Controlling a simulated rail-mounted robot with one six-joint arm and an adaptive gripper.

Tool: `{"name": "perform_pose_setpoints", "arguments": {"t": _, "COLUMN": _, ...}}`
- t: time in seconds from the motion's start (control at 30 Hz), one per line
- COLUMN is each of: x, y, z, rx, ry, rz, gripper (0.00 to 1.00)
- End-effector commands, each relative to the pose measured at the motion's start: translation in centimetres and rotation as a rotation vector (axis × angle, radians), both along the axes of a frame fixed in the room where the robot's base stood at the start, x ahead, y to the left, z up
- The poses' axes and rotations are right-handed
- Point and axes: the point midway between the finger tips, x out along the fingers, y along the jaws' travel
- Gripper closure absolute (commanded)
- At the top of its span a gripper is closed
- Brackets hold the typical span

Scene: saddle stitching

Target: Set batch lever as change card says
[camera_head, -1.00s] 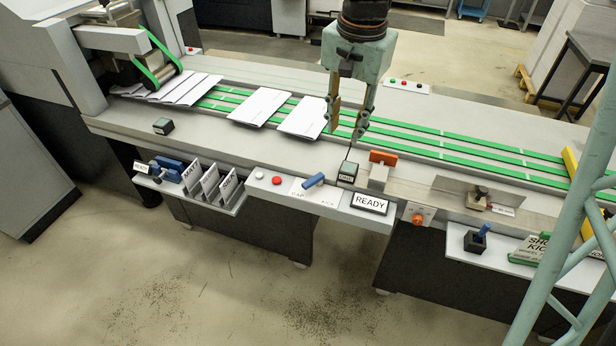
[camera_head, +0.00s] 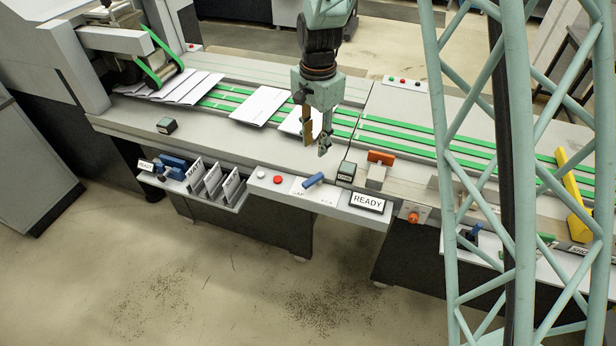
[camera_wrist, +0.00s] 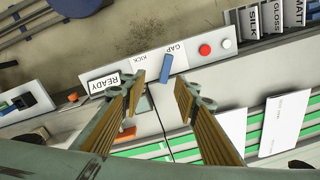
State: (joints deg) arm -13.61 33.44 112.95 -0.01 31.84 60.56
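My gripper (camera_head: 316,140) is open and empty, above the conveyor bed; its two fingers (camera_wrist: 160,85) stand apart in the wrist view. A blue lever (camera_head: 313,180) sits on the front control panel, left of the READY sign (camera_head: 367,202). The same lever (camera_wrist: 167,67) lies beyond the fingertips in the wrist view, between GAP and KICK labels. Another blue lever (camera_head: 474,232) is at the right on a lower shelf, partly behind a lattice. A card with black lettering (camera_head: 582,250) at the far right is mostly hidden. I cannot tell from labels which lever is the batch lever.
A red button (camera_head: 277,180) and a white button (camera_head: 260,174) are left of the middle lever. A dark block (camera_head: 346,171) and an orange-topped piece (camera_head: 380,158) stand behind the panel. Cards in slots (camera_head: 213,180) and paper stacks (camera_head: 260,105) are at left.

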Motion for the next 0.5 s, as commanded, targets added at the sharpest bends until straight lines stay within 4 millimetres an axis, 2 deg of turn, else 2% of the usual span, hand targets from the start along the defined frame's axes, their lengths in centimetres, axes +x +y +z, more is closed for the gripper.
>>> {"name": "perform_pose_setpoints", "arguments": {"t": 0.23, "x": 1.2, "y": 1.4, "z": -3.2, "rx": -0.004, "ry": 0.022, "rz": -0.052, "gripper": 0.72}}
{"name": "perform_pose_setpoints", "arguments": {"t": 0.5, "x": 1.8, "y": 2.2, "z": -4.9, "rx": -0.006, "ry": 0.030, "rz": -0.079, "gripper": 0.72}}
